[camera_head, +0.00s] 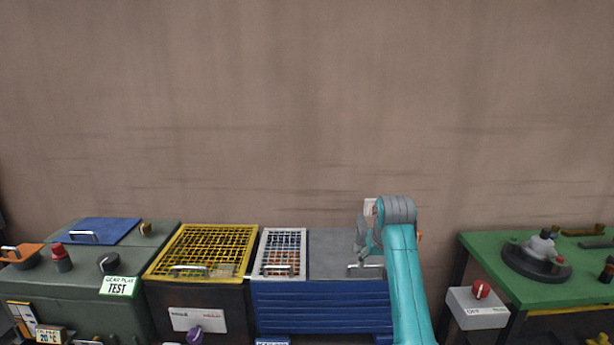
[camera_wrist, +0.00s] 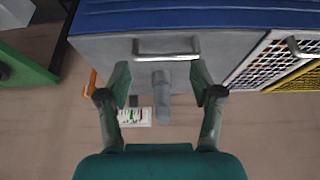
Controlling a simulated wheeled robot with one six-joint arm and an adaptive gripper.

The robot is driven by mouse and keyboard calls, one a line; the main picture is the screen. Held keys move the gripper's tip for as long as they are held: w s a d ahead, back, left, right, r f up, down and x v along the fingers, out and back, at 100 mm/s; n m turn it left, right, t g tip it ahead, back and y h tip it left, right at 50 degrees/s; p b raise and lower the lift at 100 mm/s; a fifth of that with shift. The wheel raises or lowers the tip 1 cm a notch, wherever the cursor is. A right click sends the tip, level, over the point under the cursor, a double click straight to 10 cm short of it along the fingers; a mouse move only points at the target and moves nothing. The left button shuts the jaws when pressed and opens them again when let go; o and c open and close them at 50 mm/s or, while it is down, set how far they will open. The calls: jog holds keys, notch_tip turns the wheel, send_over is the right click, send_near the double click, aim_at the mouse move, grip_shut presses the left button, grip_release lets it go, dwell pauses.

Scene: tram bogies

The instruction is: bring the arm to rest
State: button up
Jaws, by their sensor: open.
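My teal arm (camera_head: 405,285) reaches up from the bottom of the head view and bends over at a grey joint. My gripper (camera_head: 364,246) is in front of the wall, above the grey lid (camera_head: 330,245) of the blue cabinet, and is partly hidden by the arm. In the wrist view my gripper (camera_wrist: 160,72) has its two fingers spread apart. A metal handle (camera_wrist: 166,47) on the grey lid shows beyond the fingertips. A grey rounded piece (camera_wrist: 160,97) shows between the fingers; I cannot tell its distance.
A blue slatted cabinet (camera_head: 320,305), a white-framed grid (camera_head: 281,253) and a yellow-framed grid (camera_head: 205,250) stand side by side. A green test bench (camera_head: 50,280) is at left. A green table (camera_head: 560,290) and a grey box with red knob (camera_head: 478,308) are at right. The wall above is clear.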

jog(key=s+f+t, duration=0.1)
jog(key=s+f, duration=0.5)
jog(key=f, duration=0.6)
jog(key=s+f+t, duration=0.1)
jog(key=s+f, duration=0.4)
jog(key=f, duration=0.6)
jog(key=s+f+t, duration=0.1)
jog(key=s+f, duration=0.4)
jog(key=s, duration=0.4)
jog(key=s+f+t, duration=0.2)
jog(key=s+f, duration=0.4)
jog(key=s, duration=0.4)
jog(key=s+r+t, duration=0.1)
jog(key=s+r, duration=0.1)
jog(key=s, duration=0.9)
jog(key=s+r+t, duration=0.1)
jog(key=s+r, duration=0.1)
jog(key=s, duration=0.9)
jog(key=s+r+t, duration=0.2)
jog(key=s+r, duration=1.4)
jog(key=shift+s+r+t, duration=0.15)
jog(key=shift+r+t, duration=0.1)
jog(key=shift+t, duration=0.05)
